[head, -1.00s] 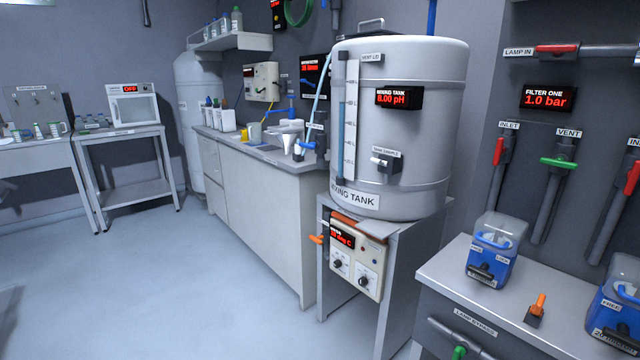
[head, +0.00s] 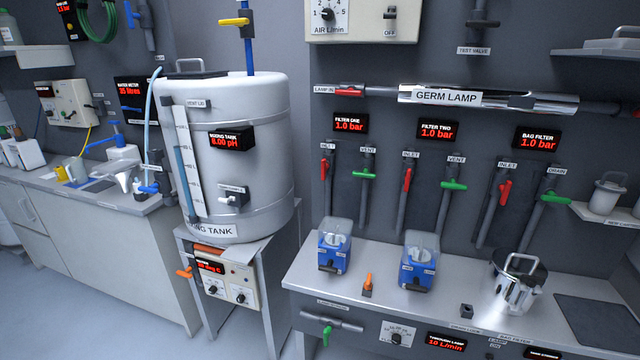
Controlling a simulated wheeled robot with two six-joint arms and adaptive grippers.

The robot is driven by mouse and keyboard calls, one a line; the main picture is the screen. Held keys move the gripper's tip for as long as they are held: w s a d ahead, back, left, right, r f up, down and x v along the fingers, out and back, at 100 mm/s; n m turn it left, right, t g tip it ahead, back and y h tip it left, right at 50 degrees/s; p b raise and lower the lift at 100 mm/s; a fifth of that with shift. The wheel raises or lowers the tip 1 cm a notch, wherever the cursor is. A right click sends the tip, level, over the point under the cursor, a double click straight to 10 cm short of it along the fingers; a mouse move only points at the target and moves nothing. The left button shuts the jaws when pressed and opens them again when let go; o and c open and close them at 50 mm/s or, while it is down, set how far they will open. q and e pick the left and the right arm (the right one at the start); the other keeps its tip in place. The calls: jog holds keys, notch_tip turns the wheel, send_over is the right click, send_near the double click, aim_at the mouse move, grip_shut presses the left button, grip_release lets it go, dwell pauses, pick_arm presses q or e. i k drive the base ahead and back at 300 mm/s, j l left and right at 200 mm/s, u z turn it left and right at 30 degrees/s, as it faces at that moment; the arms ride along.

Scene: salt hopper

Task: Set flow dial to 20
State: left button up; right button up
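A white dial plate with a dark round knob (head: 396,338) is on the front face of the filter bench, low in the head view. Its label and pointer setting are too small to read, so I cannot tell for sure that it is the flow dial. Right of it, a red-lit display (head: 446,342) reads "THROUGH LAMP 10 L/min". Another dial (head: 327,14), marked "AIR L/min" with numbers around it, is on a white panel at the top. Neither of my grippers is in view.
The mixing tank (head: 238,150) stands on a metal stand left of the bench (head: 385,275). Two blue filter housings (head: 334,247) (head: 419,262) and a steel bag filter pot (head: 516,285) stand on the bench. A green-handled bypass valve (head: 327,335) is left of the lower dial.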

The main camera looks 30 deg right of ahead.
aim_at(396, 339)
jog(key=z, duration=2.1)
